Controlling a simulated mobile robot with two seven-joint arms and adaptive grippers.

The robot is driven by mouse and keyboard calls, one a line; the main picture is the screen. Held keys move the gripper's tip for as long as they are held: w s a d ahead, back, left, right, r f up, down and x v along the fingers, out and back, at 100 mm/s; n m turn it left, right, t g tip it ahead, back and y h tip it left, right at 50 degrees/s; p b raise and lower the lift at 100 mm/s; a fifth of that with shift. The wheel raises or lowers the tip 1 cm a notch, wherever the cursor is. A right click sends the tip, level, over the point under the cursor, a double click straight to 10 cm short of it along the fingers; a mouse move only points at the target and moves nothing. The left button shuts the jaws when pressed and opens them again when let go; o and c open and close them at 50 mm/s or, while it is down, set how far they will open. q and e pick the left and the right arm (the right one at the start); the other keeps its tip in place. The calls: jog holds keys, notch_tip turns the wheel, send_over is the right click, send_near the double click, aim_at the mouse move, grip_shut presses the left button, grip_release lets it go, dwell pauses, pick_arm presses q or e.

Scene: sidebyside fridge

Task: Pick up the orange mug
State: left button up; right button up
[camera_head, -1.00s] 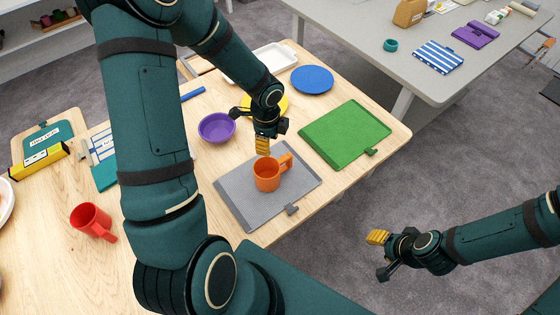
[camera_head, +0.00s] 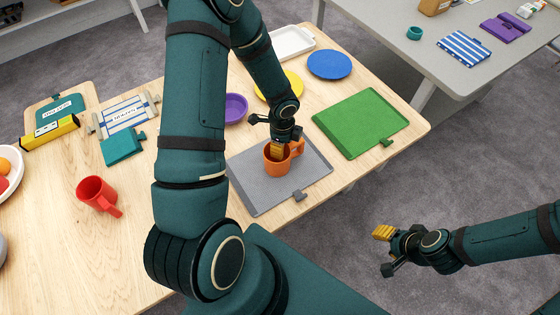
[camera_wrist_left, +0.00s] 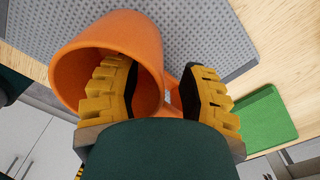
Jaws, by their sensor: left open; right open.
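The orange mug (camera_head: 281,168) stands upright on the grey tray (camera_head: 252,194), its handle toward the right. My left gripper (camera_head: 279,148) is open at the mug's rim, reaching down from above. In the left wrist view, the mug (camera_wrist_left: 125,32) is large, and the left gripper (camera_wrist_left: 163,88) straddles its wall: one yellow-padded finger is inside the mouth, the other outside by the handle. Whether the pads touch the wall I cannot tell. My right gripper (camera_head: 386,251) is open and empty, out over the floor at the right.
A green tray (camera_head: 360,122) lies right of the grey one. A purple bowl (camera_head: 235,109), yellow plate (camera_head: 290,86) and blue plate (camera_head: 329,64) sit behind.

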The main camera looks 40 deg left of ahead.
aim_at(285, 155)
pick_arm(q)
notch_tip(285, 155, down, 3)
jog(key=shift+d+f+b, duration=0.1)
jog(key=shift+f+b, duration=0.05)
jog(key=shift+b, duration=0.15)
grip_shut()
jog(key=shift+r, duration=0.2)
